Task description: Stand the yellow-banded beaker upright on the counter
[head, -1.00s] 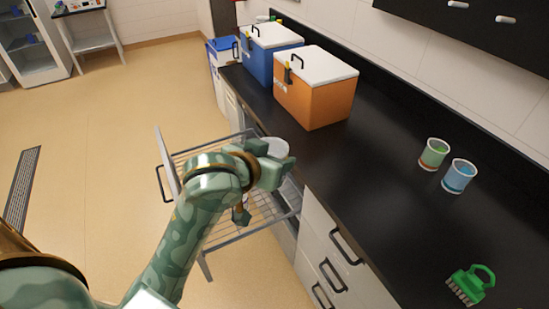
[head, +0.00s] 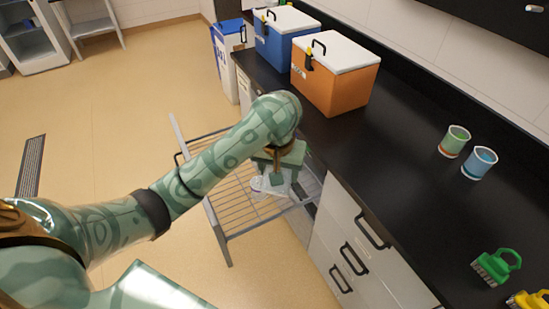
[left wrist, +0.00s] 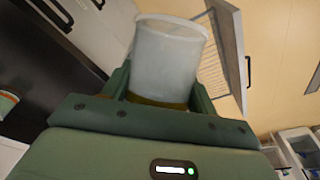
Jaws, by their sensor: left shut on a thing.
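My left gripper (head: 276,170) points down over the pulled-out wire drawer, beside the counter's front edge. It is shut on a whitish, translucent beaker (left wrist: 168,58), which fills the space between the fingers in the left wrist view. A yellowish band shows low on the beaker, close to the gripper body. In the head view the gripper and forearm hide most of the beaker; a pale part shows below the fingers. The black counter (head: 385,165) runs along the right. My right gripper is not in view.
A green brush (head: 497,265) and a yellow one (head: 530,300) lie nearer. The wire drawer (head: 230,195) stands open. The counter's middle is clear.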

